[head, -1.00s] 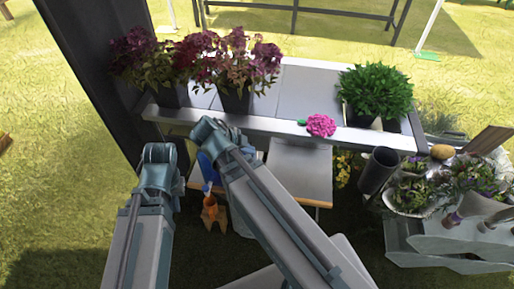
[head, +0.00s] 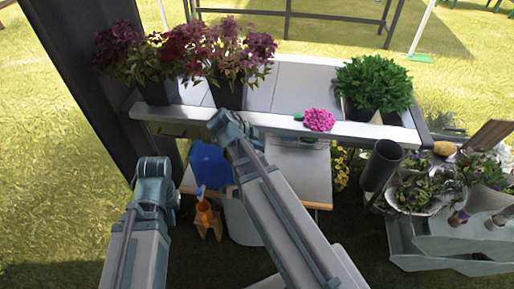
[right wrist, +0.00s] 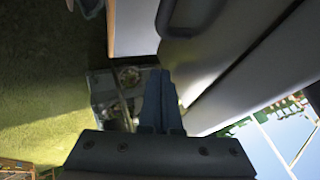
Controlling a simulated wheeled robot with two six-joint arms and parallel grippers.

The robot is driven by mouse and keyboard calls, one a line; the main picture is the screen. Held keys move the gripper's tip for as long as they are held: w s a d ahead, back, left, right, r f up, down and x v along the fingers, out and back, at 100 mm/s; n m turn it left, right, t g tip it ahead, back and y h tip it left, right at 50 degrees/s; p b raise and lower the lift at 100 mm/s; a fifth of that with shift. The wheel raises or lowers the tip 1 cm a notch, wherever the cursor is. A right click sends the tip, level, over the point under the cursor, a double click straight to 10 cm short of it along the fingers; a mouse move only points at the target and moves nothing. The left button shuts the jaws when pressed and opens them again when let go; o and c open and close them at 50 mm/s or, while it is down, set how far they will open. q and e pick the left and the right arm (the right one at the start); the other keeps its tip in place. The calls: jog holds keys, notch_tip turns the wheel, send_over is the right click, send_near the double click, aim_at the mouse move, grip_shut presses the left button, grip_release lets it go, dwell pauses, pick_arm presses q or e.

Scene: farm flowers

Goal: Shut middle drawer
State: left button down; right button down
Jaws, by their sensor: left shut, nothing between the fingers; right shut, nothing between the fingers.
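The grey table (head: 290,85) carries flower pots; its front edge crosses the head view. In the right wrist view a grey panel (right wrist: 235,45), likely a drawer front, bears a dark handle (right wrist: 190,18). My right gripper (right wrist: 158,78) is shut and empty, its tips just below that handle in the picture; contact cannot be told. In the head view my right arm reaches the table's front edge, its fingers not distinguishable. My left arm stands at the left, short of the table, its fingers hidden. How far the middle drawer stands out cannot be told.
A pink flower (head: 319,120) lies at the table's front edge beside a green plant (head: 372,82). Below are a blue container (head: 208,163) and an orange object (head: 205,213). A dark cylinder (head: 380,165) and a grey planter stand (head: 450,245) stand right. Grass at left is open.

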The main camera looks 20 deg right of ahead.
dwell(0.3)
jog(key=shift+w+d, duration=0.65)
jog(key=shift+w, duration=0.35)
pick_arm(q)
jog(key=shift+a, duration=0.1)
